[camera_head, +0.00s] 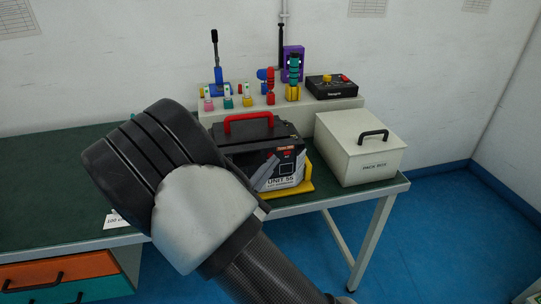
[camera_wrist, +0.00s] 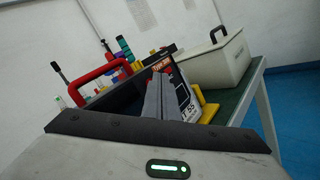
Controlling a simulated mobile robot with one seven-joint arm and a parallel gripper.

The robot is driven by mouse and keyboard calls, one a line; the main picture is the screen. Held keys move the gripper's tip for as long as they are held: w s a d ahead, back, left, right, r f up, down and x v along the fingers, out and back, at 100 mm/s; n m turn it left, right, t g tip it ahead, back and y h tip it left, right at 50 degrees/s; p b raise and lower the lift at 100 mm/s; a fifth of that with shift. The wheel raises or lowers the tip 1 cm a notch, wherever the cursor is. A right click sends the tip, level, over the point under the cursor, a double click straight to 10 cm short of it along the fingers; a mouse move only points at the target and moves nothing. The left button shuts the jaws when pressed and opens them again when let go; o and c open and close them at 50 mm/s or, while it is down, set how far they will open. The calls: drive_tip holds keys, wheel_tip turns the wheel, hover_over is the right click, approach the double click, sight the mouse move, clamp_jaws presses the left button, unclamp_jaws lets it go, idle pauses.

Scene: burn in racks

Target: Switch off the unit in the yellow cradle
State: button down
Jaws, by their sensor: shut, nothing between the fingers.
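The unit (camera_head: 282,168) is a black box with a red carry handle and a front label reading "UNIT 55". It sits in the yellow cradle (camera_head: 297,190), whose edge shows along the front and right. In the wrist view the unit (camera_wrist: 185,88) is partly behind my fingers, and the cradle (camera_wrist: 208,109) shows to their right. My gripper (camera_wrist: 157,92) is shut and empty, in front of the unit's face in that view; I cannot tell whether it touches. No power switch can be made out.
A white pack box (camera_head: 360,150) with a black handle stands right of the unit. Behind is a raised shelf (camera_head: 310,104) with colored plugs, a blue lever (camera_head: 218,80) and a black control box (camera_head: 331,87). The green bench (camera_head: 50,190) is clear at left.

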drive_tip(key=shift+s+d, duration=0.1)
drive_tip(key=shift+s, duration=0.3)
drive_tip(key=s+d, duration=0.1)
drive_tip(key=s, duration=0.4)
drive_tip(key=shift+s+d+p, duration=0.3)
drive_tip(key=shift+s+p, duration=0.05)
drive_tip(key=shift+s, duration=0.05)
idle(0.4)
drive_tip(key=s+d, duration=0.2)
drive_tip(key=s, duration=0.5)
drive_tip(key=shift+s+d, duration=0.15)
drive_tip(key=shift+s, duration=0.15)
idle(0.5)
